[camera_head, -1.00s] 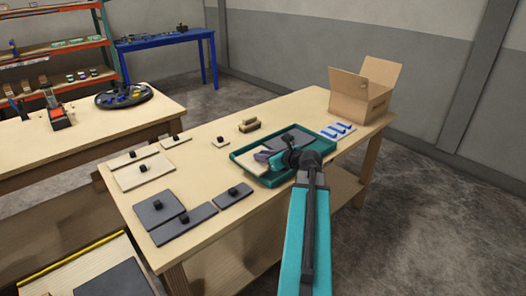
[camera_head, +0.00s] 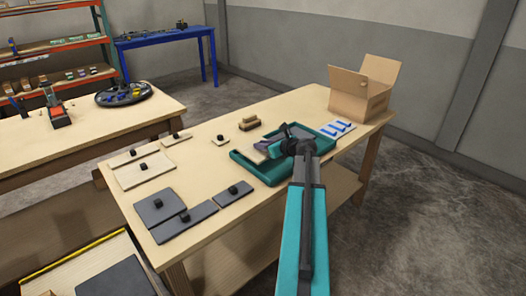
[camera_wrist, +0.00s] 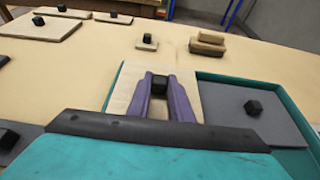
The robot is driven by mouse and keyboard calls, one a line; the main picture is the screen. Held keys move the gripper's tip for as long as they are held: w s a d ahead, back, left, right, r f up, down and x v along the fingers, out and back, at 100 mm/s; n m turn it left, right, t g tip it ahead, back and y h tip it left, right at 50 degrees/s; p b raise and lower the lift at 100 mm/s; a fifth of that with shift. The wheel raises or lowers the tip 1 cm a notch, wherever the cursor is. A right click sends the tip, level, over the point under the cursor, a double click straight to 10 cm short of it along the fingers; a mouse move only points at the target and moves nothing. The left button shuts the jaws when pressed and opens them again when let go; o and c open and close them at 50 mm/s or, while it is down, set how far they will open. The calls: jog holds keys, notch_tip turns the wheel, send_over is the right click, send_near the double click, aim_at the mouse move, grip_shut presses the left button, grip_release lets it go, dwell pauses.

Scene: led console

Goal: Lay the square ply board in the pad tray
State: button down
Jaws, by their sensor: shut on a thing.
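My gripper (camera_wrist: 160,85), with purple fingers, is shut on the black knob of the light square ply board (camera_wrist: 186,90). The board is over the left part of the teal pad tray (camera_wrist: 232,79) in the wrist view; I cannot tell whether it touches the tray floor. A dark grey board (camera_wrist: 245,112) with a black knob lies in the tray's right part. In the head view my gripper (camera_head: 273,147) is over the tray (camera_head: 262,171), and my arm hides much of the ply board.
Light boards (camera_head: 146,170) and grey boards (camera_head: 160,208) with black knobs lie on the table's left side. A small knobbed board (camera_head: 220,140) and stacked wood blocks (camera_head: 249,122) are behind the tray. A cardboard box (camera_head: 360,92) and a card with blue strips (camera_head: 338,129) are to the right.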

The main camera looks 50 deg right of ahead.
jog(key=shift+w+d, duration=0.4)
jog(key=shift+s+a+f, duration=0.1)
jog(key=shift+f, duration=1.7)
jog(key=c, duration=1.6)
grip_release()
jog(key=shift+f, duration=0.1)
jog(key=v, duration=1.2)
jog(key=shift+s, duration=0.15)
